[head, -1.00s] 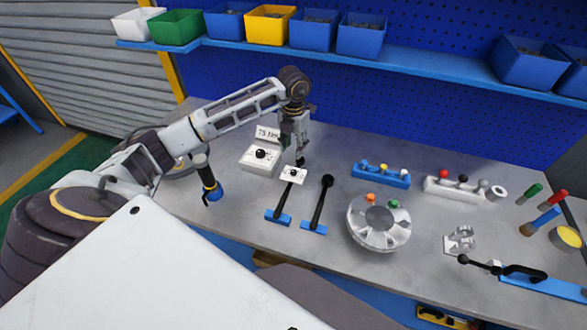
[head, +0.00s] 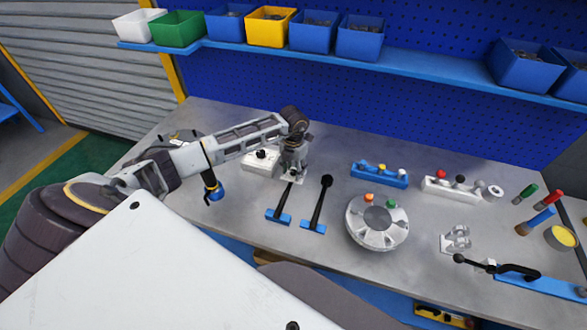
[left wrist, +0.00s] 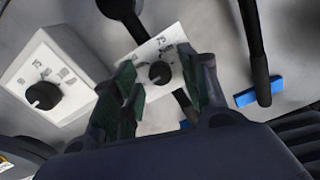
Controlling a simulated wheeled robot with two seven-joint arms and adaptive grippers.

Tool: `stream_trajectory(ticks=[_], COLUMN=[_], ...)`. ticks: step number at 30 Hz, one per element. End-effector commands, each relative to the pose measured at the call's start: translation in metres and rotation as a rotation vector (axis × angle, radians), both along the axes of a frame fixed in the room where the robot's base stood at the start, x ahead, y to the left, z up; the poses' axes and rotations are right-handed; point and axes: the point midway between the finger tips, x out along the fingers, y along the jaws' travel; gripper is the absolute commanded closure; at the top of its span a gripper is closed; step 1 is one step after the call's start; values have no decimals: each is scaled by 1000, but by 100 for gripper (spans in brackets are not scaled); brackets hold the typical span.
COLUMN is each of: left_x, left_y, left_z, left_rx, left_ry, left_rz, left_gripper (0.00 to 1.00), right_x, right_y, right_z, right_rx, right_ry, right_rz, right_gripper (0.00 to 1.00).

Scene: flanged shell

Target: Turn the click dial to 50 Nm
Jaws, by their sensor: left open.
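Two white dial units with black knobs and printed numbers show in the left wrist view. The larger dial box (left wrist: 30,75) is at the left, its knob (left wrist: 44,95) clear of my fingers. The smaller dial plate (left wrist: 150,110) is in the middle, and its knob (left wrist: 160,72) lies between my open fingers in the picture; contact cannot be told. In the head view my left gripper (head: 292,174) is over the small plate, beside the larger box (head: 258,161). My right gripper is not in view.
Two black levers with blue bases, one here (head: 318,205), stand just in front of the gripper. A round silver flanged shell (head: 377,238) is to the right. A blue block with knobs (head: 380,179) stands behind it. A blue-ended tool (head: 213,190) is at the left.

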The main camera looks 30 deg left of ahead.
Motion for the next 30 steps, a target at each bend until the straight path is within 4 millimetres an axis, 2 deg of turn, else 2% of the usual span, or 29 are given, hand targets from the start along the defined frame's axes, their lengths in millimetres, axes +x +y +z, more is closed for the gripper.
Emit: stream_trajectory(ticks=[10, 21, 30], left_x=[0, 0, 0], left_y=[0, 0, 0], left_z=[-3, -3, -3], left_rx=[0, 0, 0], left_ry=[1, 1, 0], left_rz=[0, 0, -20], left_gripper=[56, 100, 100], right_x=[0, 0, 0], right_y=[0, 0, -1], right_z=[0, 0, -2], right_rx=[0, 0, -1], right_ry=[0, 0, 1], right_rz=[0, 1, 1], right_gripper=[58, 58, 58])
